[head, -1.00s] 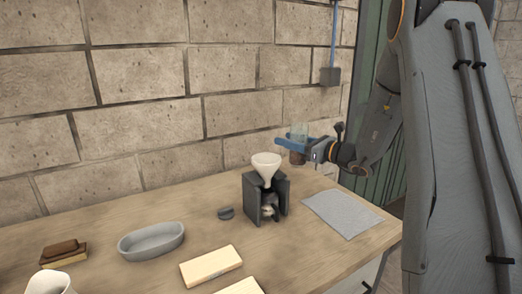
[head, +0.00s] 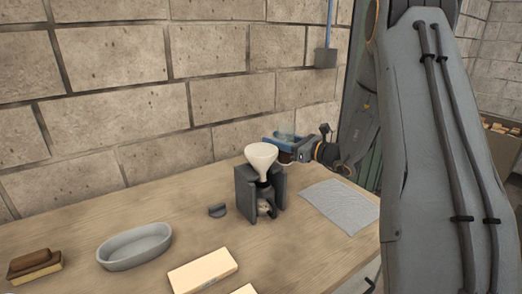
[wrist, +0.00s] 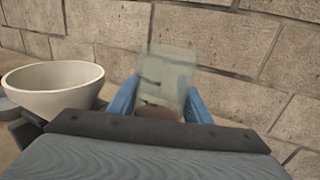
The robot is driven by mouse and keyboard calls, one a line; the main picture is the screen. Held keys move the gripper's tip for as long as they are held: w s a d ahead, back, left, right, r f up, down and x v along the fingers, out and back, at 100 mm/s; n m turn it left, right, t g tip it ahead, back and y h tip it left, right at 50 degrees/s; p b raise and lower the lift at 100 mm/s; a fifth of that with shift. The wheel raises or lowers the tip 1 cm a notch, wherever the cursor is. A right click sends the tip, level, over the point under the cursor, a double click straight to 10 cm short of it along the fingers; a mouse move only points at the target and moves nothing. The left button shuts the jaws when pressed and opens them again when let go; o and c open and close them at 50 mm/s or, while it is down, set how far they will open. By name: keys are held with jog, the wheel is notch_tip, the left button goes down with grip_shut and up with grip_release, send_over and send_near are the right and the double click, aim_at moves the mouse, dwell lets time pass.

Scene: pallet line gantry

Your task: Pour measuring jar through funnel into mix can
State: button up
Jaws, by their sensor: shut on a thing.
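My gripper (head: 281,146) has blue fingers and is shut on the measuring jar (head: 287,135), a clear vessel with dark brown contents low in it. In the wrist view the jar (wrist: 166,78) stands between the blue fingers and looks blurred and slightly tilted. The white funnel (head: 261,155) sits on top of a dark grey stand (head: 246,195), just left of and in front of the jar. Its wide bowl also shows in the wrist view (wrist: 55,88), left of the jar and apart from it. The mix can (head: 265,206) is mostly hidden inside the stand under the funnel.
A grey cloth (head: 340,204) lies right of the stand. A small dark piece (head: 217,210) and a grey oval dish (head: 135,247) lie left. A pale block (head: 202,270) is in front, a brush-like item (head: 35,264) far left. A block wall (head: 130,110) stands behind.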

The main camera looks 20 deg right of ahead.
aim_at(279, 126)
jog(key=shift+s+a+r+n, duration=0.1)
jog(key=shift+a+n, duration=0.05)
jog(key=shift+n, duration=0.15)
jog(key=r+n, duration=0.1)
jog(key=r+n+p, duration=0.1)
jog(key=r, duration=0.1)
jog(key=s+a+r+n+p, duration=0.1)
jog(key=r, duration=0.1)
jog(key=shift+a+r, duration=0.1)
jog(key=shift+s+a+r+n+h+b, duration=0.1)
jog(key=shift+a+r+n+h+b, duration=0.1)
jog(key=shift+n, duration=1.3)
jog(key=shift+s+a+r+n+h+b, duration=0.15)
jog(key=shift+a+n+h, duration=0.1)
jog(key=shift+n, duration=1.25)
jog(key=shift+s+a+r+n+h+b, duration=0.1)
jog(key=shift+a+n+h, duration=0.1)
jog(key=shift+n, duration=1.3)
jog(key=shift+f+n, duration=0.1)
jog(key=shift+n, duration=0.4)
jog(key=shift+s+a+r+n+h+b, duration=0.15)
jog(key=shift+s+a+r+n+b, duration=0.15)
jog(key=shift+b, duration=0.5)
jog(key=shift+s+a+r+n+h+b, duration=0.15)
jog(key=shift+a+n+b, duration=0.25)
jog(key=shift+b, duration=0.35)
jog(key=shift+r+n+b, duration=0.4)
jog(key=shift+n+b, duration=0.4)
jog(key=shift+b, duration=0.9)
